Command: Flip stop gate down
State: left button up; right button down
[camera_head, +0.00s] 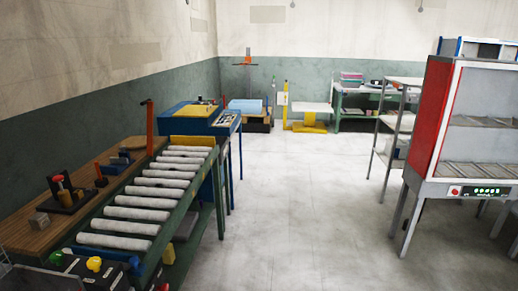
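A roller conveyor (140,214) with pale rollers and a green frame runs from the lower left towards the back. An orange-red upright lever (150,128) with a short bent top stands at its far left side, beside the rollers. It looks like the stop gate's lever or post, but I cannot tell for sure. Neither of my grippers can be made out in the head view.
A wooden bench (40,232) with small fixtures lies left of the conveyor. A black box with yellow (94,264) and green knobs is at the near end. A blue-and-yellow station (190,118) stands beyond. A red-sided cabinet (425,120) stands right. The middle floor is clear.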

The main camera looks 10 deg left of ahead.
aim_at(150, 105)
jog(key=i+u, duration=0.2)
jog(key=i, duration=0.25)
jog(key=i+l+u, duration=0.25)
jog(key=i, duration=0.15)
jog(key=i+l+u, duration=0.2)
jog(key=i, duration=0.2)
jog(key=i+l+u, duration=0.2)
jog(key=i, duration=0.25)
jog(key=i+l+u, duration=0.25)
jog(key=u, duration=0.15)
jog(key=i+l+u, duration=0.25)
jog(key=u, duration=0.15)
jog(key=i+l+u, duration=0.2)
jog(key=l+u, duration=0.2)
jog(key=i+l+u, duration=0.1)
jog(key=l+u, duration=0.7)
jog(key=i+l, duration=0.05)
jog(key=l, duration=0.05)
